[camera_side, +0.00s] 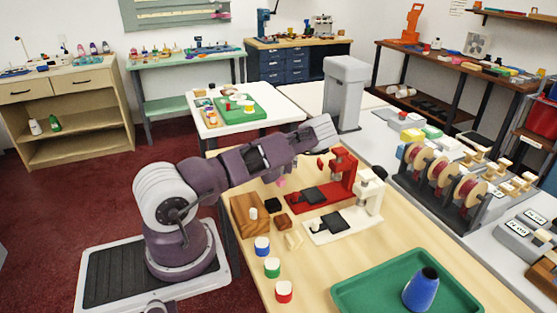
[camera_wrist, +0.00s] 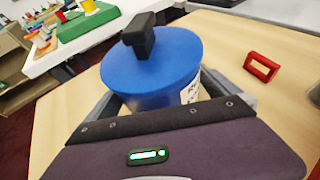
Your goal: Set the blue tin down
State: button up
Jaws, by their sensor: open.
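In the wrist view a round blue tin (camera_wrist: 160,62) with a black knob on top and a white printed patch on its side fills the middle. My gripper (camera_wrist: 165,98) is open, its grey fingers on either side of the tin; whether either touches it is hidden. The tin's base is hidden behind the gripper body. My fingers do not show clearly in the side view.
A green tray (camera_side: 365,292) holds a dark-topped blue vessel (camera_side: 421,289). Red (camera_side: 322,193) and white (camera_side: 340,227) presses stand behind. A red frame (camera_wrist: 262,67) lies right of the tin, with bare wood between.

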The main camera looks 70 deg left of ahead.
jog(key=v, duration=1.1)
jog(key=shift+s+d+r, duration=0.1)
jog(key=shift+d+r, duration=0.15)
jog(key=shift+d+r+n, duration=0.25)
jog(key=shift+n, duration=0.05)
jog(key=w+d+r+n+g+h, duration=0.1)
jog(key=d+r+n+h, duration=0.2)
jog(key=d+r+n, duration=0.4)
jog(key=d+r+n+h, duration=0.3)
jog(key=d+n, duration=0.2)
jog(key=d, duration=0.4)
jog(key=w+d+r+n+g+h, duration=0.1)
jog(key=d+r+n+h, duration=0.2)
jog(key=d+r+n, duration=0.4)
jog(key=s+d+r+n+h, duration=0.1)
jog(key=s+d+r+n, duration=0.1)
jog(key=s+d+r, duration=0.3)
jog(key=s+d+r+n+h, duration=0.1)
jog(key=s+d+r, duration=0.4)
jog(key=s+d, duration=0.5)
jog(key=s+n, duration=0.1)
jog(key=s, duration=0.3)
jog(key=shift+s+t+h, duration=0.3)
jog(key=shift+t+h, duration=0.1)
